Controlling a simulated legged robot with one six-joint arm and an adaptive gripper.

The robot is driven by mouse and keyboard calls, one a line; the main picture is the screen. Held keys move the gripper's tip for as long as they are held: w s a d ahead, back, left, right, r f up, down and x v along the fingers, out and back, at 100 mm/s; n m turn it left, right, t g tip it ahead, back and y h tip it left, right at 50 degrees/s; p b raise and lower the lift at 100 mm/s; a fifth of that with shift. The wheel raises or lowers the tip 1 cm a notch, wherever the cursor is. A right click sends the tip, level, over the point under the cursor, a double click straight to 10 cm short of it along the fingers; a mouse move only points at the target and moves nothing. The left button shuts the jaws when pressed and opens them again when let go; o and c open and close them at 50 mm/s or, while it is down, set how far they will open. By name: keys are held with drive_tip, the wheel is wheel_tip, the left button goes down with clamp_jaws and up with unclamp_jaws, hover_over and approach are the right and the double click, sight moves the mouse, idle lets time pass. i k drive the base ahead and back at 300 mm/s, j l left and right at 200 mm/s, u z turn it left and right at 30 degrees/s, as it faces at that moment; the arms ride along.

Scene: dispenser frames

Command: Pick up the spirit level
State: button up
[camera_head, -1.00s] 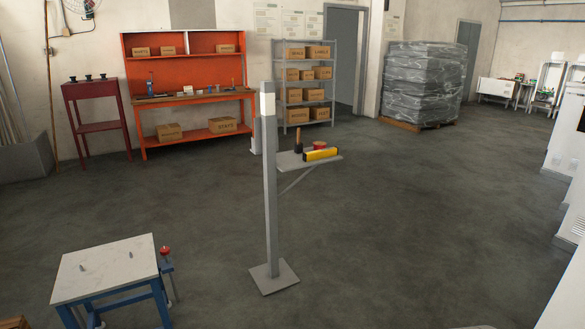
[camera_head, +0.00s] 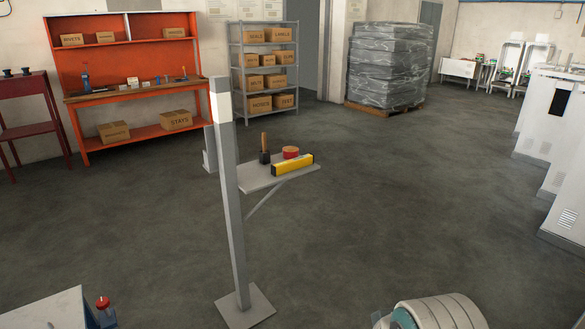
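The yellow spirit level (camera_head: 292,165) lies near the front edge of a small grey shelf (camera_head: 262,180). The shelf is fixed to a grey post (camera_head: 232,200) that stands on a square floor plate. Behind the level on the same shelf are a red round item with a tan top (camera_head: 291,153) and a mallet-like tool (camera_head: 264,150) with a wooden handle, standing upright. My gripper is not in view. A rounded pale part with a teal edge shows at the bottom right; I cannot tell what it is.
A white-topped table (camera_head: 45,310) with a red knob (camera_head: 102,303) is at the bottom left. An orange workbench (camera_head: 130,95), a rack of boxes (camera_head: 266,70) and a wrapped pallet (camera_head: 387,65) stand at the back. The floor right of the post is clear.

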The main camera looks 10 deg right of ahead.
sight(286, 166)
drive_tip(key=i+l, duration=0.2)
drive_tip(key=i, duration=0.45)
drive_tip(key=i+l, duration=0.2)
drive_tip(key=i, duration=0.45)
drive_tip(key=i+l, duration=0.2)
drive_tip(key=i, duration=0.45)
drive_tip(key=i+l, duration=0.15)
drive_tip(key=i, duration=0.5)
drive_tip(key=i+l, duration=0.2)
drive_tip(key=i, duration=0.45)
drive_tip(key=l+z, duration=0.05)
